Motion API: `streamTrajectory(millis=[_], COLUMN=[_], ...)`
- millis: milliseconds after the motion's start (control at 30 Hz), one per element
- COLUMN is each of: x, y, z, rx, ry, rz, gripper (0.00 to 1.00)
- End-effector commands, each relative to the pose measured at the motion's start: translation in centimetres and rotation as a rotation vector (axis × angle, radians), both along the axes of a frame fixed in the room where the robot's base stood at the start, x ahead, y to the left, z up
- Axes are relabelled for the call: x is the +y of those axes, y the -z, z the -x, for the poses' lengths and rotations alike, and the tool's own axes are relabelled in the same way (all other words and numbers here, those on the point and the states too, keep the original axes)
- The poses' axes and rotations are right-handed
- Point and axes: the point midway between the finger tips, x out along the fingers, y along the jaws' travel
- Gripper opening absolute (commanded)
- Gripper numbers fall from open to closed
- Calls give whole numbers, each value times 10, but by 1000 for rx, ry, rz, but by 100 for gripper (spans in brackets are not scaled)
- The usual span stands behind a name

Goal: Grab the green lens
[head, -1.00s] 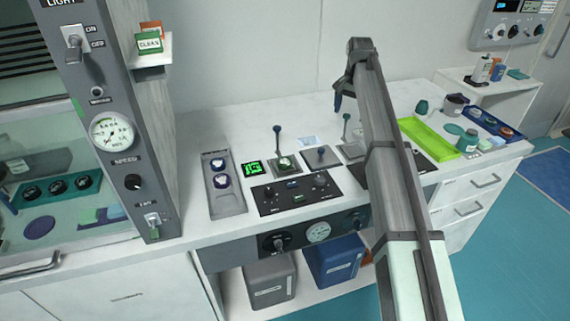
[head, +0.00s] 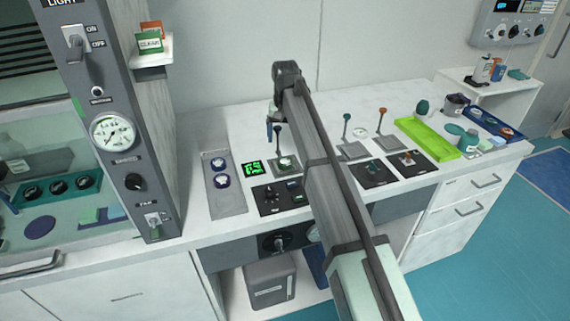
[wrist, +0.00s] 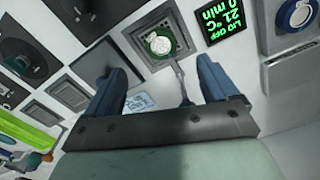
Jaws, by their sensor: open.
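The green lens (head: 285,163) looks like a small pale disc with a green rim. It sits on a square grey base with a dark-knobbed lever beside it. In the wrist view the lens (wrist: 160,43) lies in its plate, just beyond the gap between my fingers. My gripper (head: 272,131) hangs above the bench, near that lever and behind the lens. In the wrist view my gripper (wrist: 162,78) has its two blue fingers wide apart with nothing held between them. The lever rod shows between the fingers and the lens.
A glowing green display (head: 252,168) and a grey tray (head: 238,206) with two purple-rimmed round items are left of the lens. Levers with a teal knob (head: 346,116) and an orange knob (head: 382,110) stand to the right. A lime tray (head: 428,140) lies farther right. My arm hides part of the control panel.

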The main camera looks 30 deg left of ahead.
Motion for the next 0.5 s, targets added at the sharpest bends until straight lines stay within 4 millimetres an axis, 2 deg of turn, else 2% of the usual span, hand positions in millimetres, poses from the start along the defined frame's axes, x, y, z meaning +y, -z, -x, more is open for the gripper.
streamTrajectory(millis=[100, 200, 500], x=[-1, -1, 0], y=[23, 37, 55], z=[1, 1, 0], rx=[1, 1, 0], ry=[1, 1, 1], rz=[0, 0, 0], gripper=[87, 87, 87])
